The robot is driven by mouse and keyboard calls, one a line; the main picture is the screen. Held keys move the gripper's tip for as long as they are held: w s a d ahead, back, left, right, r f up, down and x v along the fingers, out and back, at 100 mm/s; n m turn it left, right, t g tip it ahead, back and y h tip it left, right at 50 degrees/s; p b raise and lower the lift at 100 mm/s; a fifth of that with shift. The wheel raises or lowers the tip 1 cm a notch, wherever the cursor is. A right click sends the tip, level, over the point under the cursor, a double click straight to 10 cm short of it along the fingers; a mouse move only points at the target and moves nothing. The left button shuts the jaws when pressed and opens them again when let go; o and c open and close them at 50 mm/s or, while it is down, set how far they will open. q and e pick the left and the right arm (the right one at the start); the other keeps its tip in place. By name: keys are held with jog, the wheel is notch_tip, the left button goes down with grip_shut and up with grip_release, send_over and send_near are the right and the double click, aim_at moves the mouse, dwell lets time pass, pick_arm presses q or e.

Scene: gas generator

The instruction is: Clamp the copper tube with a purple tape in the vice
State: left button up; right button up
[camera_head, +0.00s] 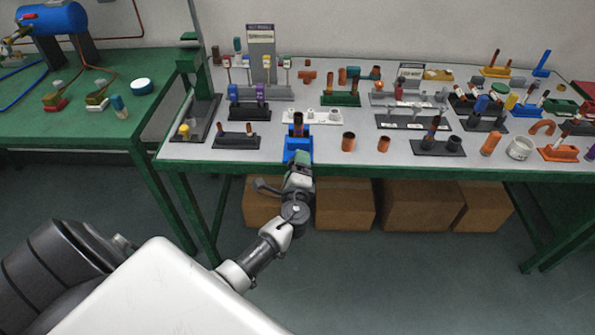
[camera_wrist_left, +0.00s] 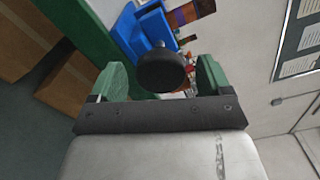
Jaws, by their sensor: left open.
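A blue vice (camera_head: 298,150) stands at the table's front edge. It also shows in the left wrist view (camera_wrist_left: 130,38). A copper tube (camera_head: 298,119) stands upright at the vice; in the wrist view the tube (camera_wrist_left: 205,8) has a purple band near the vice jaws. Whether the jaws press on it cannot be told. The vice's round black knob (camera_wrist_left: 161,71) faces my left gripper. My left gripper (camera_wrist_left: 162,78) is open, with its green fingers on either side of the knob; contact is unclear. In the head view the left gripper (camera_head: 300,165) is in front of the vice.
A white holder (camera_head: 325,118) is just behind the vice. Two short copper pieces (camera_head: 348,142) (camera_head: 383,143) stand to its right, and a dark rack (camera_head: 237,140) is to its left. Cardboard boxes (camera_head: 345,205) sit under the table (camera_head: 400,172).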

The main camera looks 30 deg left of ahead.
pick_arm(q)
jog(key=n+b, duration=0.3)
jog(key=n, duration=0.1)
jog(key=shift+c, duration=0.4)
jog(key=c, duration=0.9)
jog(key=shift+o, duration=0.2)
jog(key=shift+m+p, duration=0.45)
jog(key=shift+m, duration=0.95)
